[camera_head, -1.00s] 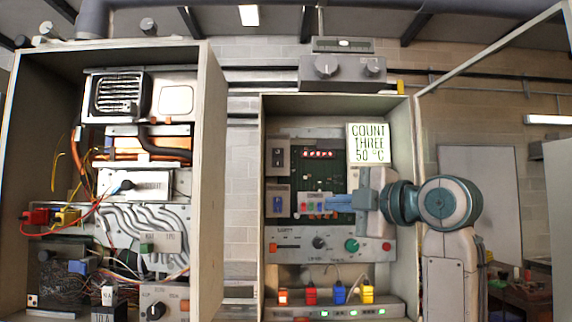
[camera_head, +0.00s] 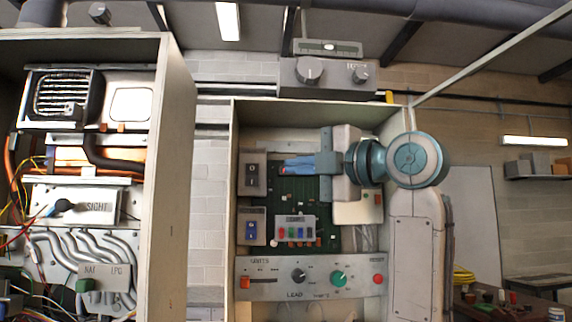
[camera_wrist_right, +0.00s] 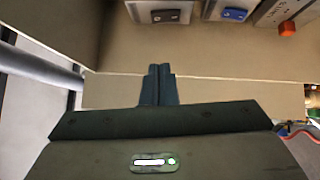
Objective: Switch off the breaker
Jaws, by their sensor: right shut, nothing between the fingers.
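Two rocker switches sit on the left of the right-hand box: a black one (camera_head: 252,174) on top and a blue one (camera_head: 251,228) below it. Which is the breaker, no readable label shows. In the right wrist view the black rocker (camera_wrist_right: 165,15) and the blue rocker (camera_wrist_right: 235,14) show at the top edge. My right gripper (camera_head: 288,165) is shut and empty, pointing left, and appears just right of the black rocker. In the right wrist view its fingertips (camera_wrist_right: 160,68) appear apart from both switches. My left gripper is not in view.
The right-hand box (camera_head: 240,140) is open, with a green circuit board (camera_head: 290,195) and a knob panel (camera_head: 265,264) inside. Another open box wall (camera_head: 175,180) stands to the left. A grey control unit (camera_head: 330,75) sits above the right-hand box.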

